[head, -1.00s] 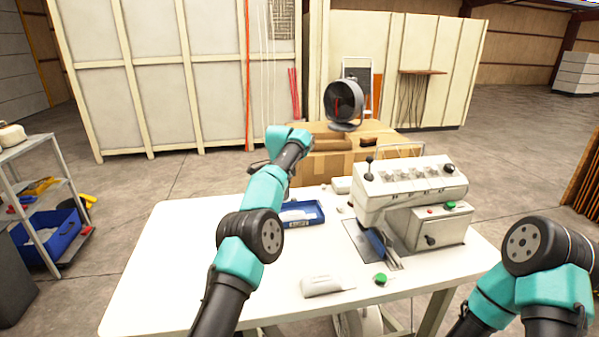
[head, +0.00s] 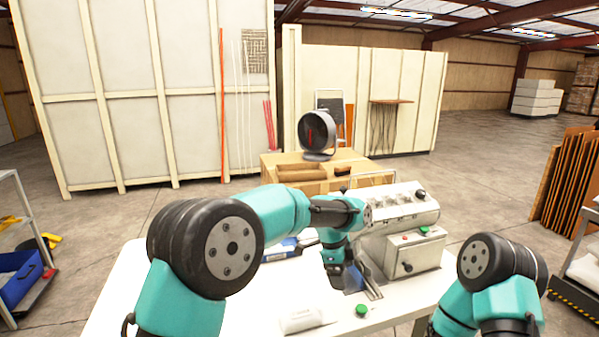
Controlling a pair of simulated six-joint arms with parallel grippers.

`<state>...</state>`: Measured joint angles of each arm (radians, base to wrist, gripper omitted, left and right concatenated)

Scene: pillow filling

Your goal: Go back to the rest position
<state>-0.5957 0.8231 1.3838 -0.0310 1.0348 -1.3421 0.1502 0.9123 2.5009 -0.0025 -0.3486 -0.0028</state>
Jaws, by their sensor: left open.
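My left gripper (head: 343,278) points down at the end of my bent left arm, above the white table (head: 240,310) and just in front of the sewing machine-like unit (head: 405,215). Its fingers are small and dark, open, and I see nothing held between them. They overlap a blue piece by the machine in the picture; I cannot tell whether they touch it. My right arm shows at the lower right, but its gripper is out of view.
A white pouch-like piece (head: 301,319) and a green button (head: 362,311) are at the table's front. A blue tray (head: 280,251) is partly hidden behind my left arm. A fan (head: 318,132) stands on a box behind.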

